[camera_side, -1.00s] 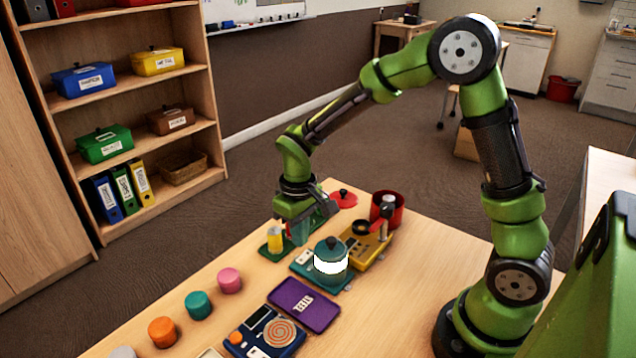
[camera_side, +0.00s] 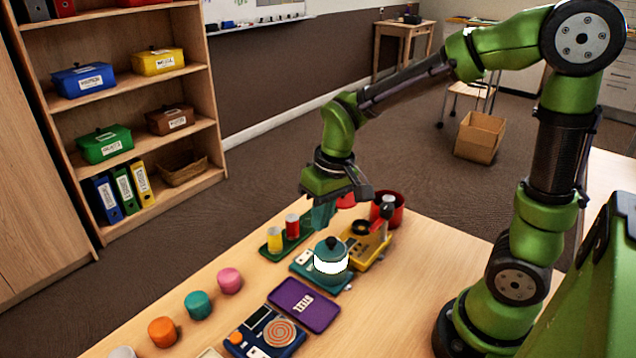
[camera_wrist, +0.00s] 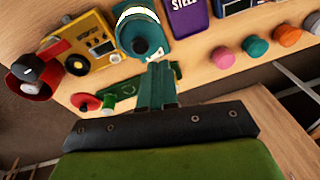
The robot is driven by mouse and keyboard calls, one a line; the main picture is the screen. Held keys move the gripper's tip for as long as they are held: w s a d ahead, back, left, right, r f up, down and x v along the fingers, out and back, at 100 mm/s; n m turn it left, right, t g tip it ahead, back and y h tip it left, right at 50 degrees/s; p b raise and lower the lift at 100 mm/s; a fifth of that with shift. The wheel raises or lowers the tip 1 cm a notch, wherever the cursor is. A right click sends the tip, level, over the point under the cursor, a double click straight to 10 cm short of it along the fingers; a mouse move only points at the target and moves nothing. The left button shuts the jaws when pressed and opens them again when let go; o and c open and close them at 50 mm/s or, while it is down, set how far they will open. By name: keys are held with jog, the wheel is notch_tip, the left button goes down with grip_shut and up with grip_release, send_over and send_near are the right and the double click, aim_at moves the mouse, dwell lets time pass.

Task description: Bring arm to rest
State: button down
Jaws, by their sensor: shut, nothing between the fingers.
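My gripper (camera_side: 322,215) hangs in the air above the far part of the table, over the area behind the teal lidded pot (camera_side: 331,262). Its teal fingers are together with nothing between them; they also show shut in the wrist view (camera_wrist: 157,95). My green arm reaches in from the right side. Below and left of the fingers, a green tray (camera_side: 271,252) holds a yellow cylinder (camera_side: 274,239) and a red cylinder (camera_side: 292,226). The gripper appears clear of these things.
A yellow device (camera_side: 366,245) and a red pot (camera_side: 396,212) stand right of the gripper. A purple box (camera_side: 303,304), a blue board (camera_side: 263,332) and pink (camera_side: 230,281), teal (camera_side: 198,305) and orange (camera_side: 162,332) pieces lie nearer. The table's right part (camera_side: 440,260) is clear.

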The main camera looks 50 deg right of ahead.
jog(key=s+r+m+t+y, duration=0.1)
jog(key=s+r+t, duration=0.4)
jog(key=s+r, duration=0.4)
jog(key=shift+s+d+r+m+t, duration=0.2)
jog(key=shift+d+r+m+t, duration=0.1)
jog(key=shift+r+m, duration=0.15)
